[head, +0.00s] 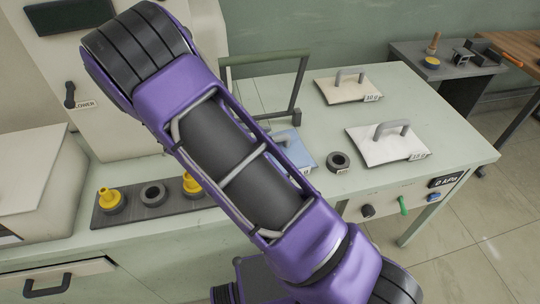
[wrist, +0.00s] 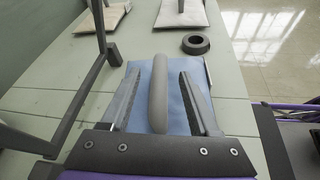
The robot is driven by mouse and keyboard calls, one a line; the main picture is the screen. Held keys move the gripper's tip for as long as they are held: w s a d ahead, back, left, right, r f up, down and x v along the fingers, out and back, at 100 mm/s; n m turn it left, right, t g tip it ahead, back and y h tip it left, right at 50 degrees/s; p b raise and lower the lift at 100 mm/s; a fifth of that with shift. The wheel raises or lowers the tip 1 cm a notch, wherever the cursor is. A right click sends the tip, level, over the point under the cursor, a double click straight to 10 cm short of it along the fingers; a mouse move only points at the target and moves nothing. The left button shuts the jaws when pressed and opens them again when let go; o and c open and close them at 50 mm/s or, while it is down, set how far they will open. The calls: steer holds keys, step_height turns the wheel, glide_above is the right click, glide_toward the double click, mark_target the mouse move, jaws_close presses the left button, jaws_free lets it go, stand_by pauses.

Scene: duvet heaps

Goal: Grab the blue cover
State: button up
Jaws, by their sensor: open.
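The blue cover (wrist: 177,112) is a flat pale-blue plate with an upright grey bar handle (wrist: 159,95), lying on the bench. In the wrist view my gripper (wrist: 159,74) is open, with one finger on each side of the handle and a gap on both sides. The fingers hide parts of the plate. In the head view my purple arm hides most of the blue cover (head: 296,146) and my gripper.
A dark metal frame (head: 298,92) stands close beside the cover. Two white plates with handles (head: 388,147) (head: 348,88) and a black ring (head: 339,162) lie on the pale green bench. Yellow knobs (head: 111,200) sit on a dark strip.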

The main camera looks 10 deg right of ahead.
mark_target(278, 135)
steer(key=x, duration=0.4)
steer(key=shift+d, duration=0.15)
jaws_close()
steer(key=shift+r, duration=0.1)
stand_by(1.1)
